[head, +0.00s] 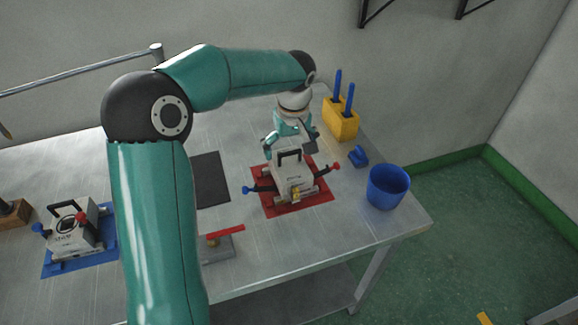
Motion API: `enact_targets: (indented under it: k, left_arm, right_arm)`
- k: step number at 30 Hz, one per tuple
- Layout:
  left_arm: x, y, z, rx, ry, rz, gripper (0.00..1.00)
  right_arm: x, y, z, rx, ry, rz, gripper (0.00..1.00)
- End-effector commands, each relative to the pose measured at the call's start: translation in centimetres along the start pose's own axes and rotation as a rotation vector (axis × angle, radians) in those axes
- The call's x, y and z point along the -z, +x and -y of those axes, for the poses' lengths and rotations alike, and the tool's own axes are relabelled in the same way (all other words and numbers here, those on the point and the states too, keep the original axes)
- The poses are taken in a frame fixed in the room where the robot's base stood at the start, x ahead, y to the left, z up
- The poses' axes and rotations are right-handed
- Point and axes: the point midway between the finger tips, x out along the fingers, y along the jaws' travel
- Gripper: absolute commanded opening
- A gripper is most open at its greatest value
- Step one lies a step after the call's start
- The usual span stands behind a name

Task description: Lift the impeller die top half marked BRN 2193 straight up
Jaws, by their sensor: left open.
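A grey impeller die (290,180) with a black top handle stands on a red mat (313,205). Its clamp levers have blue and red knobs, and a brass-coloured fitting is at its front. A similar die (72,232) with a black handle sits on a blue mat (52,267) at the left. Both have front markings too small to read, so I cannot tell which is BRN 2193. My left gripper (287,148) is open, pointing down just behind and above the handle of the die on the red mat. I cannot tell whether it touches. My right gripper is not in view.
A yellow block (341,124) holding blue-handled tools, a small blue item (358,156) and a blue bucket (388,187) stand at the right. The bench's front right is clear.

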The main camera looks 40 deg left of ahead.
Motion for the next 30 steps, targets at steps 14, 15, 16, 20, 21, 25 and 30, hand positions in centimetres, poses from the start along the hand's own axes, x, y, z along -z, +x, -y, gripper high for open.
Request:
enact_targets:
  k: [14,15,16,20,21,25,30]
  left_arm:
    - [-0.2,4.9,-0.1,0.0,0.001,0.001,1.0]
    - [-0.2,4.9,-0.1,0.0,0.001,0.001,1.0]
    - [-0.2,4.9,-0.1,0.0,0.001,0.001,1.0]
    - [-0.2,4.9,-0.1,0.0,0.001,0.001,0.95]
    - [-0.2,4.9,-0.2,0.0,0.001,0.001,0.88]
    - [-0.2,4.8,-0.2,0.0,0.002,0.001,0.67]
    - [-0.3,4.8,-0.2,-0.001,0.002,0.001,0.38]
  right_arm:
    - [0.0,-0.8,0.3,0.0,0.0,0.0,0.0]
    - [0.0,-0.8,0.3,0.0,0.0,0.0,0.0]
    - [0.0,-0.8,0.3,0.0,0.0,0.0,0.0]
    - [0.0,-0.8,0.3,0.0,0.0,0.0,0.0]
    - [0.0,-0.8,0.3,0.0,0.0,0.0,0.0]
    - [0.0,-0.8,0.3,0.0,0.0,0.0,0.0]
    - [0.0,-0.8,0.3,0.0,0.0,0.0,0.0]
